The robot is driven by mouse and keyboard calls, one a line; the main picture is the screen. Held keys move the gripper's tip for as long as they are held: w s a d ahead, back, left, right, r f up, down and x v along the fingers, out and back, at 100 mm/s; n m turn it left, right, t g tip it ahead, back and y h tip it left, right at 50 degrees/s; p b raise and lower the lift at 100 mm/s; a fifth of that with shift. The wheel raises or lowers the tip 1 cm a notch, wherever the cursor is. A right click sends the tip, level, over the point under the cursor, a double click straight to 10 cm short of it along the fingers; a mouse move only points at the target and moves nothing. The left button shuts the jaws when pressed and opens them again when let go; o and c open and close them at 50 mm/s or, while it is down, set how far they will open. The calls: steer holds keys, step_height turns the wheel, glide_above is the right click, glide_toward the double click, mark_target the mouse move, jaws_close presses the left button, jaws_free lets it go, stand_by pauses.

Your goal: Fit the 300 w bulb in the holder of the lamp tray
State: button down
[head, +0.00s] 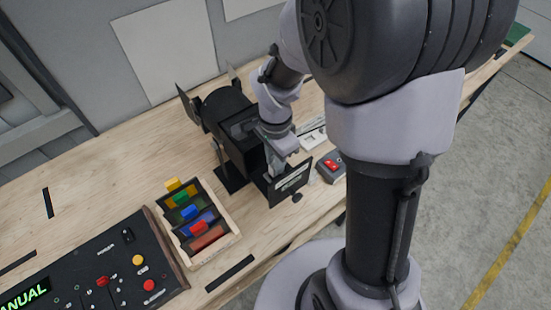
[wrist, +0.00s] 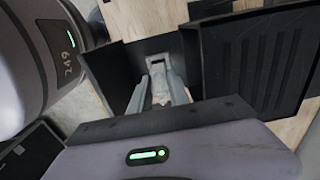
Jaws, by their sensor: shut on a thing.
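The black lamp (head: 232,122) stands on the bench, its flaps spread at the back. Its lamp tray (head: 291,181) is drawn out at the front, with a pale label on its front panel. In the wrist view, a dark wall of the tray (wrist: 108,80) shows left of the fingers. My gripper (head: 274,172) reaches down between the lamp body and that panel. In the wrist view, my gripper (wrist: 159,84) is shut on a small pale piece, which looks like the bulb (wrist: 161,97). Its marking is not readable. The holder is hidden, so I cannot tell whether the bulb touches it.
A wooden rack (head: 231,236) with yellow, green, blue and red tabbed slides stands left of the tray. A control panel (head: 85,275) lies at the front left. A red-switched grey box (head: 331,169) and a pale item (head: 313,133) are right of the lamp. The bench's left part is mostly clear.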

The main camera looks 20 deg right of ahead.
steer(key=shift+f, duration=0.1)
stand_by(0.6)
steer(key=shift+f+b, duration=0.35)
steer(key=shift+b, duration=0.1)
steer(key=shift+f+b, duration=0.65)
steer(key=c, duration=1.1)
jaws_free()
steer(key=shift+c, duration=0.2)
steer(key=shift+r, duration=0.1)
